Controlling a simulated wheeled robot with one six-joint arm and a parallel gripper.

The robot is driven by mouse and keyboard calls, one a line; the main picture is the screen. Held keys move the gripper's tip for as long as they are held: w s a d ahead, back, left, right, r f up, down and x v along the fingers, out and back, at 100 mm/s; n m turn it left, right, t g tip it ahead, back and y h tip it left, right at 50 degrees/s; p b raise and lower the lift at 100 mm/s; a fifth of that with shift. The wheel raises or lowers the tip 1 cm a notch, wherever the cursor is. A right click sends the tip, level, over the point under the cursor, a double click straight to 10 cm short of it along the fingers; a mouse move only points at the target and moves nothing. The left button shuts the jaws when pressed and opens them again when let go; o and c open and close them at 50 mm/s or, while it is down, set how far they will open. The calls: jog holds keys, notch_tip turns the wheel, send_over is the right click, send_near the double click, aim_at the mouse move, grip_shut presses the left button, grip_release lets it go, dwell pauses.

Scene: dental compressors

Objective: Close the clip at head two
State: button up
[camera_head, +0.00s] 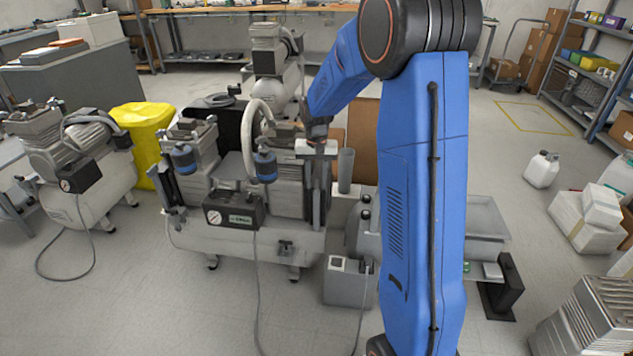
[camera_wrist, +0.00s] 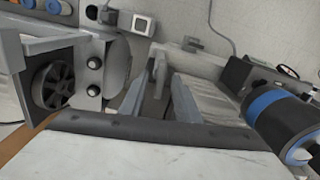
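The twin-head compressor (camera_head: 240,240) stands at centre left in the head view. Its left head (camera_head: 198,165) is in plain view; its right head (camera_head: 288,185) is partly behind my gripper. I cannot tell which is head two. My gripper (camera_head: 318,225) points down beside the right head, with two long grey fingers apart. In the wrist view my gripper (camera_wrist: 163,82) also shows a gap between its fingers, with nothing visibly held. I cannot make out the clip or its state in either view.
A blue-banded cylinder (camera_head: 265,165) is close to my gripper's left; a similar one shows in the wrist view (camera_wrist: 283,118). A white curved hose (camera_head: 250,130) rises behind. A grey box (camera_head: 348,282) stands at the compressor's right. Another compressor (camera_head: 85,170) is at left. Floor in front is mostly clear.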

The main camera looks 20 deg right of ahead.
aim_at(317, 184)
notch_tip(317, 184, up, 17)
jog(key=shift+r, duration=0.2)
dwell(0.7)
dwell(0.4)
jog(key=s+a+r+n+t, duration=0.1)
jog(key=s+a+r, duration=0.15)
jog(key=s, duration=0.75)
jog(key=s+a+r+n+t, duration=0.2)
jog(key=s+a, duration=0.1)
jog(key=s, duration=0.8)
jog(key=s+a+f+n+t, duration=0.1)
jog(key=s+f, duration=0.2)
jog(key=s, duration=0.5)
jog(key=s+a+f+n, duration=0.1)
jog(key=s+f, duration=0.3)
jog(key=s, duration=0.4)
jog(key=shift+t, duration=0.4)
